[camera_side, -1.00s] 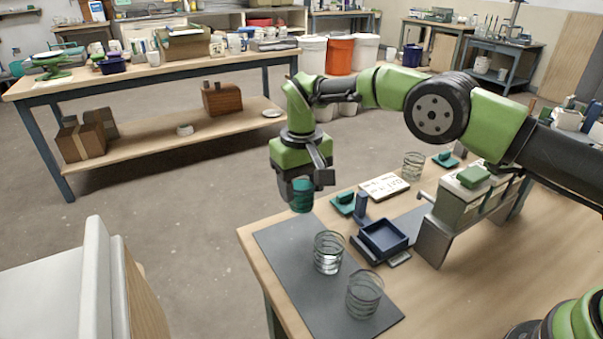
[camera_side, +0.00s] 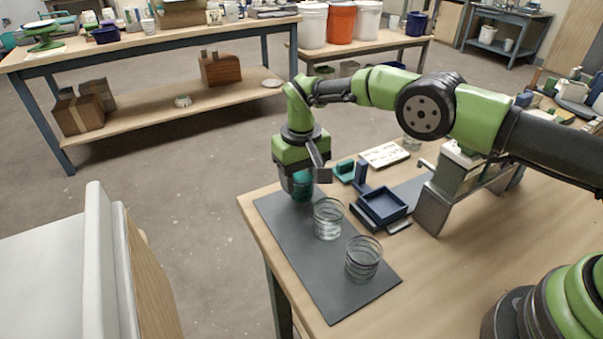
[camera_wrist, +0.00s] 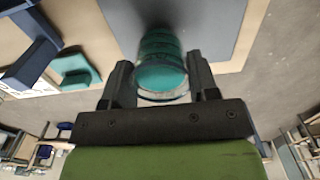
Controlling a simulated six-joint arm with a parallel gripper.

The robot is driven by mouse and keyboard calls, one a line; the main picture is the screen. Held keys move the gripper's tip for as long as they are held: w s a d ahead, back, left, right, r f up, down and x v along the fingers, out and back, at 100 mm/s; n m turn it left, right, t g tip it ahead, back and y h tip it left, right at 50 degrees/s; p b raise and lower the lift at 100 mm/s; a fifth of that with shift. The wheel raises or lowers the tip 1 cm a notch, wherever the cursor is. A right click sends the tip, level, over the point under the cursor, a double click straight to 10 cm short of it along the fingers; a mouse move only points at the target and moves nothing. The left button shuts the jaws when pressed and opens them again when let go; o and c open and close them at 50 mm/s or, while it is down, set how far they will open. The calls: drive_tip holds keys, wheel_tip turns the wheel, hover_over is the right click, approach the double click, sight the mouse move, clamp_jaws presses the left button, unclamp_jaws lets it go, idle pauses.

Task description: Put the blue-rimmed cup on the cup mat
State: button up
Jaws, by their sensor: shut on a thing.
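My gripper (camera_side: 300,180) is shut on a teal ringed cup (camera_side: 303,187), low over the far end of the dark grey cup mat (camera_side: 290,236). The cup looks upright; I cannot tell whether its base touches the mat. In the wrist view the cup (camera_wrist: 160,72) sits between the two fingers of my gripper (camera_wrist: 160,80), with the mat (camera_wrist: 222,28) beyond. A pale rim shows there, but a blue rim is not clear. Two clear ringed cups stand on the mat, one in the middle (camera_side: 327,220) and one nearer (camera_side: 362,259).
A navy square tray (camera_side: 384,206) stands just right of the mat. A teal object (camera_side: 345,170) and a white lettered board (camera_side: 384,155) lie behind it. A grey metal stand (camera_side: 433,205) is further right.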

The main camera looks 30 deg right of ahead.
drive_tip(key=shift+f, duration=0.3)
idle(0.6)
drive_tip(key=o, duration=0.8)
wheel_tip(320, 180, up, 7)
idle(0.5)
